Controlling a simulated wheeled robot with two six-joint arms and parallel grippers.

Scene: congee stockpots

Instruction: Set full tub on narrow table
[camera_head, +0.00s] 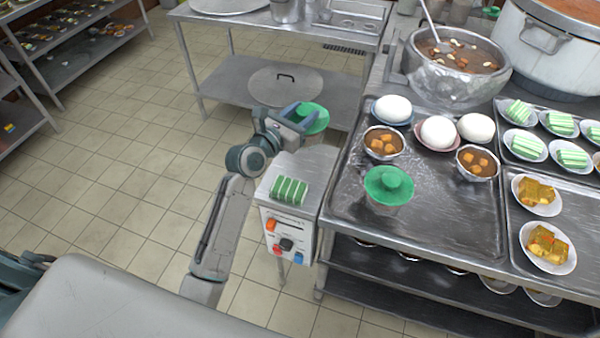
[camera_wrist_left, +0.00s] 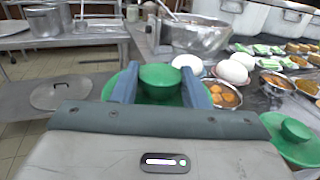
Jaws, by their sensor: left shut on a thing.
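My left gripper (camera_head: 300,121) is shut on a tub with a green lid (camera_head: 316,119). In the left wrist view, the two fingers (camera_wrist_left: 158,88) stand on either side of the lid's round green knob (camera_wrist_left: 160,76). The tub's body is mostly hidden under the lid and behind the gripper. The held tub is beyond the far end of a narrow steel top (camera_head: 318,168) with a control panel, left of the counter. I cannot tell its exact height. A second green-lidded tub (camera_head: 388,186) stands on the counter tray; its lid also shows in the left wrist view (camera_wrist_left: 292,138). My right gripper is not in view.
A green striped block (camera_head: 289,190) lies on the narrow top's near end. The counter tray (camera_head: 440,228) holds bowls (camera_head: 478,162) and white buns (camera_head: 438,131), with a large pot (camera_head: 455,80) behind. A steel table (camera_head: 225,82) with a lower shelf stands at the back; a round lid (camera_head: 284,87) lies there.

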